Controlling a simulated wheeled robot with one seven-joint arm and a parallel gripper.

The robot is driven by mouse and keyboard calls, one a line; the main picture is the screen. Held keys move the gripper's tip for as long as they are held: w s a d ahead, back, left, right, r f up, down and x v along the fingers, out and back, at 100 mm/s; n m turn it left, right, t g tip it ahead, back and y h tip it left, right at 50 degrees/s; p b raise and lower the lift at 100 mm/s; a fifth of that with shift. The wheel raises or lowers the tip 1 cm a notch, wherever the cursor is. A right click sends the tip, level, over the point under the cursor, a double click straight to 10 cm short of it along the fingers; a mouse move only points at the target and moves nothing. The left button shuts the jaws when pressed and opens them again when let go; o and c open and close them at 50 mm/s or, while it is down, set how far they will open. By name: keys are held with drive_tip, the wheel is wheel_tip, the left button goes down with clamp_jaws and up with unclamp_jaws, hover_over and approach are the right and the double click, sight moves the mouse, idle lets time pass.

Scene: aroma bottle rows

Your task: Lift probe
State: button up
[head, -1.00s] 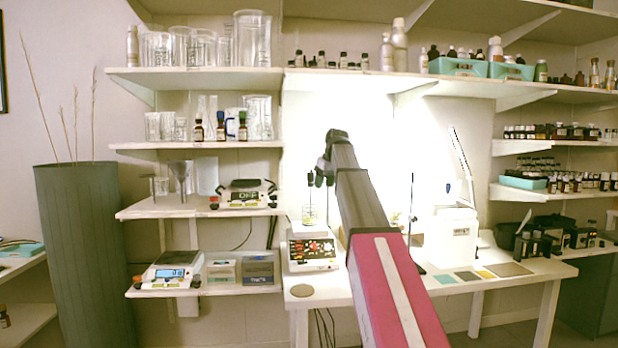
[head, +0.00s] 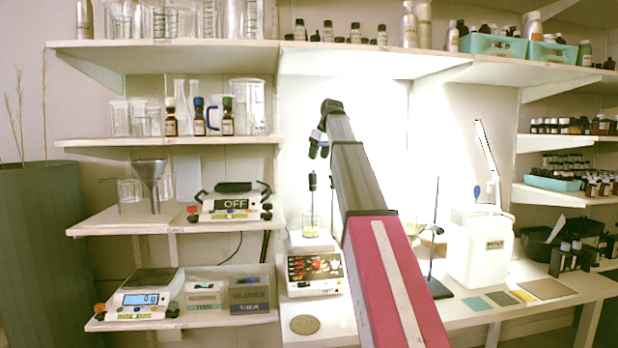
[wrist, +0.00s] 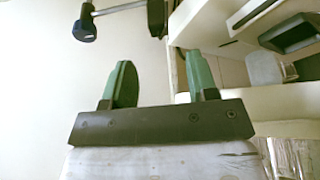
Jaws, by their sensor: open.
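A thin dark probe (head: 312,181) shows upright in the head view, its lower end at a small glass beaker (head: 311,228) with yellowish liquid. The beaker stands on a white stirrer unit (head: 315,273) with a dark control panel. My gripper (head: 318,152) is above the probe in the head view, with a small gap in the picture; their depth gap is unclear. In the wrist view my green fingers (wrist: 158,85) are apart with nothing between them. A dark-headed grey rod (wrist: 85,25) shows at the upper left there; I cannot tell whether it is the probe.
A stand with an upright rod (head: 434,235) and a white jug (head: 480,247) are right of my arm. Shelves with a scale (head: 145,298) and a funnel (head: 150,178) are at left. A round mat (head: 305,325) lies on the table front (head: 340,318).

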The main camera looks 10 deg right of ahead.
sight(311, 177)
drive_tip(key=x, duration=1.1)
drive_tip(key=shift+w+r, duration=0.1)
drive_tip(key=shift+w, duration=0.15)
